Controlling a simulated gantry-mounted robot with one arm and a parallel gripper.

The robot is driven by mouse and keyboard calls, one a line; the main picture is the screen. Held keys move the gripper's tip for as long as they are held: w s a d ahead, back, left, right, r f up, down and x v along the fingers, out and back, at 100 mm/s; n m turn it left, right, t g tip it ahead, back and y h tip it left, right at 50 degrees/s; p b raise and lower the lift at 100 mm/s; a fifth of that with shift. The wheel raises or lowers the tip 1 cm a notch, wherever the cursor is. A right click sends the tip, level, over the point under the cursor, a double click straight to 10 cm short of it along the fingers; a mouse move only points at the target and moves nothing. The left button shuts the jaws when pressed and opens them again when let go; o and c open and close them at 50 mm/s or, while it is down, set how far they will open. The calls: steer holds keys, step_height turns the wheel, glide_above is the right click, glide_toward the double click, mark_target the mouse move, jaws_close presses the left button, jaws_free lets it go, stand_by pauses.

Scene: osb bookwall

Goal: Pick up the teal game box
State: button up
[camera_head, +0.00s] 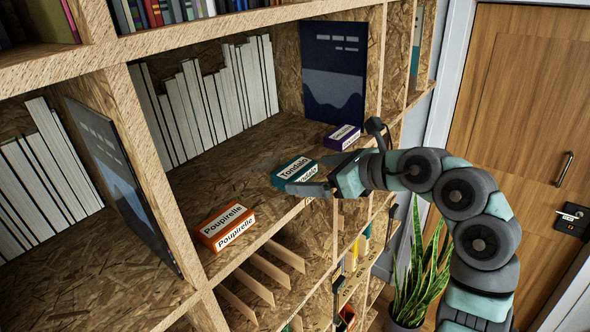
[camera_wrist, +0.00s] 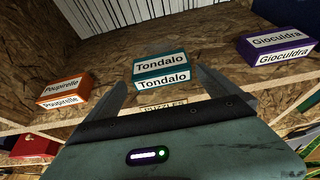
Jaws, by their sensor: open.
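The teal game box (camera_head: 292,170), labelled "Tondalo", lies on the OSB shelf between an orange box and a purple box. In the wrist view the teal box (camera_wrist: 161,68) is ahead of my gripper, roughly centred between its fingers. My gripper (camera_head: 308,182) is open, at the shelf's front edge by the teal box. In the head view one finger overlaps the lower part of the box. The wrist view shows the fingers (camera_wrist: 160,92) spread apart, one on each side, with nothing held. Whether the fingertips touch the box, I cannot tell.
The orange "Poupirelle" box (camera_head: 226,227) lies to the left, and the purple "Gioculdra" box (camera_head: 342,137) to the right. White books (camera_head: 215,100) and a dark blue panel (camera_head: 334,75) stand behind. Wooden uprights bound the compartment. A plant (camera_head: 418,265) stands on the floor.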

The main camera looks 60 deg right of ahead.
mark_target(303, 171)
steer(key=x, duration=0.1)
steer(key=p+x, duration=0.1)
steer(key=x, duration=0.1)
steer(key=shift+w+d+r+p, duration=0.15)
steer(key=shift+w+r+p, duration=0.1)
steer(key=shift+w+p, duration=0.1)
steer(key=shift+w+d+f, duration=0.1)
steer(key=shift+w+f, duration=0.15)
steer(key=shift+w, duration=0.1)
steer(key=c, duration=1.3)
steer(key=shift+o, duration=0.2)
